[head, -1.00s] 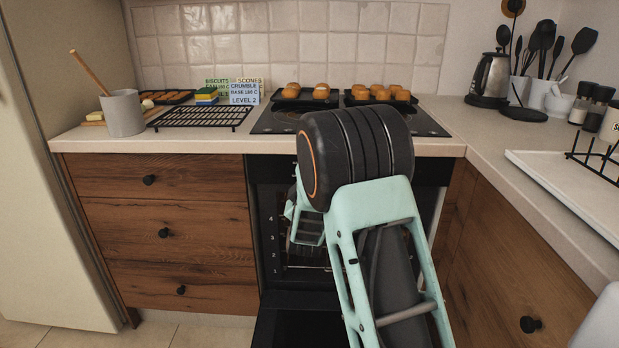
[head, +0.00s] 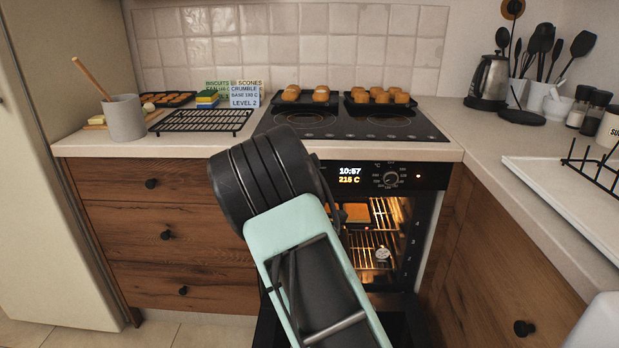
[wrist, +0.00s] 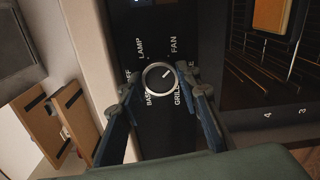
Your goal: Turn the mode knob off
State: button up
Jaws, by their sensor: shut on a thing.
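The mode knob (wrist: 160,78) is a round dial with a pale rim on the black oven panel in the wrist view. Words around it read LAMP, FAN, GRILL and a partly covered BASE. Its white mark points up and right, roughly toward FAN. My gripper (wrist: 157,84) is shut on the knob, one finger on each side. In the head view my arm hides the gripper and this knob. The oven (head: 430,190) has a lit display (head: 349,176) showing 10:57 and 215 C, beside a temperature knob (head: 391,179).
The oven door is open below, with a lit interior, racks (head: 385,215) and an orange-brown block (head: 355,212) inside. Baking trays (head: 372,102) of buns stand on the hob above. Drawers (head: 165,235) flank the oven on the left.

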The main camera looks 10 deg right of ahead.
jog(key=n+p, duration=0.1)
jog(key=n, duration=2.6)
jog(key=shift+a+r, duration=0.1)
jog(key=shift+a, duration=0.05)
jog(key=shift+n, duration=0.3)
jog(key=o, duration=1.2)
jog(key=shift+c, duration=0.2)
jog(key=s+a, duration=0.2)
jog(key=s, duration=0.9)
jog(key=shift+s, duration=0.35)
